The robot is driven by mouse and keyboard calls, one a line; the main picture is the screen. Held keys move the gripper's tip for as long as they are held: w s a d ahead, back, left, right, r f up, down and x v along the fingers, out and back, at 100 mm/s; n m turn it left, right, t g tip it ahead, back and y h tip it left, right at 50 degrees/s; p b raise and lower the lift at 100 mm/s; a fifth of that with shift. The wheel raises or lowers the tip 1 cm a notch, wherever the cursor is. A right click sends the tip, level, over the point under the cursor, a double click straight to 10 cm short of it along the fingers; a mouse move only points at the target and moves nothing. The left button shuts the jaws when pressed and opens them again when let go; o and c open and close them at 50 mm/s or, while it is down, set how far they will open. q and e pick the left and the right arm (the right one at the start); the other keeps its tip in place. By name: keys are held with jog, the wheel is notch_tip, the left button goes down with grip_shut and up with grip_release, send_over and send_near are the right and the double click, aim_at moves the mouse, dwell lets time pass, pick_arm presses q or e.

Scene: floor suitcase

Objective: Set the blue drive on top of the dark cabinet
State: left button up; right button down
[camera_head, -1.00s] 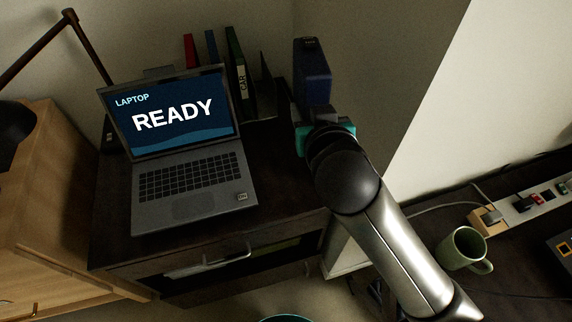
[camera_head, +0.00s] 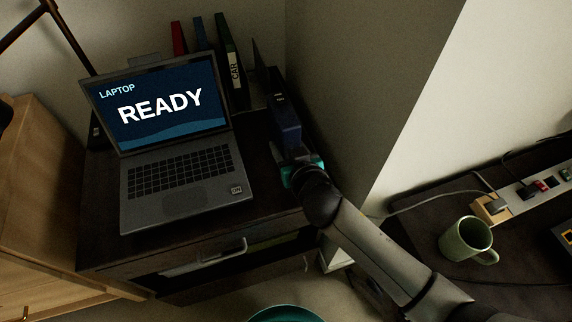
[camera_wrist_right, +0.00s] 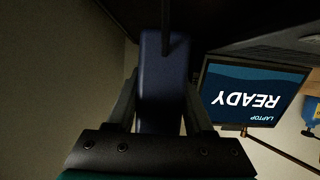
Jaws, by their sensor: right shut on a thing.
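The blue drive (camera_head: 286,128) is a dark blue upright block over the right edge of the dark cabinet (camera_head: 262,185), beside the laptop. My right gripper (camera_head: 290,156) is shut on its near, lower end. In the right wrist view the drive (camera_wrist_right: 162,75) sits between both fingers of the right gripper (camera_wrist_right: 160,105). I cannot tell whether the drive touches the cabinet top. My left gripper is not in view.
An open laptop (camera_head: 178,168) fills most of the cabinet top. Several binders (camera_head: 228,62) stand behind it. A wall (camera_head: 340,85) rises close to the drive's right. A strip of cabinet top is free right of the laptop. A green mug (camera_head: 466,241) stands at right.

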jog(key=shift+f+b, duration=0.3)
jog(key=shift+f, duration=0.65)
jog(key=shift+f+b, duration=0.85)
jog(key=shift+f, duration=1)
jog(key=shift+f, duration=0.15)
jog(key=shift+c, duration=1.4)
grip_release()
jog(key=shift+s, duration=0.2)
jog(key=p+v, duration=0.2)
jog(key=v, duration=0.9)
jog(key=shift+s+d+r, duration=0.15)
jog(key=shift+s+r, duration=0.1)
